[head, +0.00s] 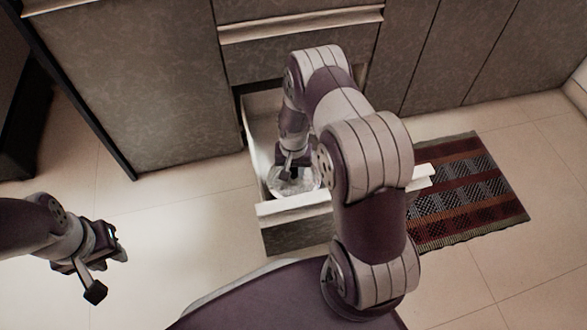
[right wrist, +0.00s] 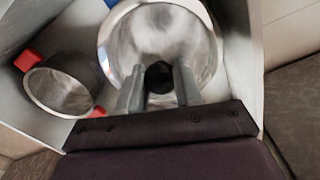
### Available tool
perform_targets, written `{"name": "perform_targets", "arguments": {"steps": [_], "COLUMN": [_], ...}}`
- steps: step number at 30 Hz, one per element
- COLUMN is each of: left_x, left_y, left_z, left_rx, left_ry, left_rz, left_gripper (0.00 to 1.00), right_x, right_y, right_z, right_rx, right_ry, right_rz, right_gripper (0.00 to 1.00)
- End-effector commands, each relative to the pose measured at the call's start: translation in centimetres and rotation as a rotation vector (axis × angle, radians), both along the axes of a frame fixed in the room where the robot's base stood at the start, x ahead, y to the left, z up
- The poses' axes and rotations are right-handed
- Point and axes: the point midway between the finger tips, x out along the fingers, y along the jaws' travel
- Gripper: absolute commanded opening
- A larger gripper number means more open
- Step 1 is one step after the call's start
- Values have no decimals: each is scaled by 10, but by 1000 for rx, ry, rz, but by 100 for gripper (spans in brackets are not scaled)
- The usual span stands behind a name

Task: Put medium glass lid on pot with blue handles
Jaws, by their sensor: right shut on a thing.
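A round glass lid (right wrist: 150,32) with a silvery rim and a dark knob (right wrist: 160,78) is in the right wrist view. My right gripper (right wrist: 160,88) has its two fingers on either side of the knob and is shut on it. In the head view the lid (head: 296,187) shows inside an open drawer, below my right gripper (head: 292,170), partly hidden by my arm. My left gripper (head: 107,270) is open and empty above the floor at the left.
A steel pot with red handles (right wrist: 60,92) stands left of the lid in the drawer. The open drawer's pale front edge (head: 290,207) juts from the cabinets (head: 145,75). A striped rug (head: 465,190) lies right of it. Floor at left is clear.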

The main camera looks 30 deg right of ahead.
Motion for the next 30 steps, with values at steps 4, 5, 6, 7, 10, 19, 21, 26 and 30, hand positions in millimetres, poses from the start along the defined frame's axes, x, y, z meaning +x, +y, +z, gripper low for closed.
{"name": "perform_targets", "arguments": {"steps": [4,5,6,7,10,19,21,26,30], "left_x": [0,0,0,0,0,0,0,0,0], "left_y": [0,0,0,0,0,0,0,0,0], "left_z": [3,3,3,3,3,3,3,11,37], "left_rx": [0,0,0,0,0,0,0,0,0], "left_ry": [0,0,0,0,0,0,0,0,0], "left_rz": [0,0,0,0,0,0,0,0,0], "left_gripper": [31,31,31,31,31,31,31,31,31], "right_x": [0,0,0,0,0,0,0,0,0], "right_y": [0,0,0,0,0,0,0,0,0], "right_z": [-1,-2,-2,-2,-2,-2,-2,8,46], "right_rx": [0,0,-1,-1,-1,0,0,-1,-1], "right_ry": [0,0,-1,-1,-1,0,0,-1,-1], "right_rz": [0,0,0,0,0,0,0,0,0], "right_gripper": [0,0,0,0,0,64,64,64,64]}}
